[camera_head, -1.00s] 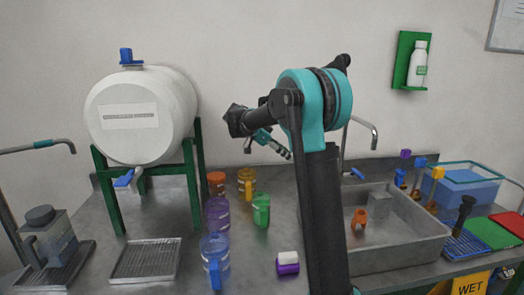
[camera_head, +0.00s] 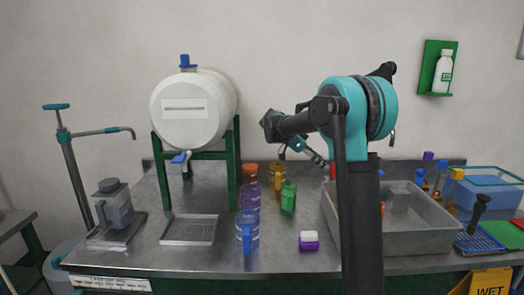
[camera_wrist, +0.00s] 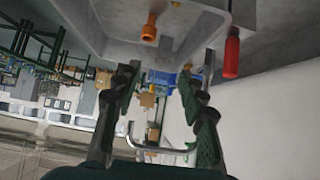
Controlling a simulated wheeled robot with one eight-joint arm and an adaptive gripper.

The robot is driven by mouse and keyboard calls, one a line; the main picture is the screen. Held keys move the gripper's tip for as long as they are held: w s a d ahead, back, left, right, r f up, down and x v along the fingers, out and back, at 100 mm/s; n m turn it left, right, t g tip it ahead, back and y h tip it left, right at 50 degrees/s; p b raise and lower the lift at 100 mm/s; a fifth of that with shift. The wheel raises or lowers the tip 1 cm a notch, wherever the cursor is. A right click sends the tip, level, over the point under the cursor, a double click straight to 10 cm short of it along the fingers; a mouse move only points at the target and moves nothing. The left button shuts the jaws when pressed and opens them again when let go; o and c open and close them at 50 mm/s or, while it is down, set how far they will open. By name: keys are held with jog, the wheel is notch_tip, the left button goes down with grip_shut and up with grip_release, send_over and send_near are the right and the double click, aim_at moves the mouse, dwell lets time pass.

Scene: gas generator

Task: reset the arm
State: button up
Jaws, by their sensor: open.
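My gripper (camera_head: 316,157) hangs at the end of the forearm, small and partly dark, in front of the back wall. In the wrist view my gripper (camera_wrist: 157,85) has its two fingers spread apart, with nothing held between them. Beyond the fingers are the underside-up sink edge and a blurred room background.
On the counter (camera_head: 290,262) stand a white tank (camera_head: 192,112) on a green stand, several coloured mugs including a blue one (camera_head: 248,232), and a purple-white block (camera_head: 309,241). The grey sink (camera_head: 415,240) is at right. A red bottle (camera_wrist: 232,57) shows in the wrist view.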

jog(key=s+a+f+n+t+y, duration=0.1)
jog(key=s+f+n+t+y, duration=0.1)
jog(key=s+f+n, duration=0.3)
jog(key=s+a+f+n+t+y, duration=0.1)
jog(key=s+f+n+t+y, duration=0.1)
jog(key=s+f+n+y, duration=0.2)
jog(key=s+a+f+n+t+y, duration=0.1)
jog(key=s+f+n+t+y, duration=0.2)
jog(key=s+f+n, duration=0.4)
jog(key=shift+s+a+f+n+y, duration=0.1)
jog(key=shift+s+n+y, duration=0.2)
jog(key=shift+s, duration=0.7)
jog(key=shift+s+a+f+n+y, duration=0.15)
jog(key=shift+s+n, duration=0.25)
jog(key=shift+s, duration=0.55)
jog(key=s+f+g, duration=0.1)
jog(key=s+f, duration=0.1)
jog(key=s, duration=0.2)
jog(key=s+f+g, duration=0.1)
jog(key=s+f, duration=0.2)
jog(key=s, duration=0.1)
jog(key=s+f, duration=0.2)
jog(key=s, duration=0.3)
jog(key=shift+f+g, duration=0.2)
jog(key=shift+g, duration=0.2)
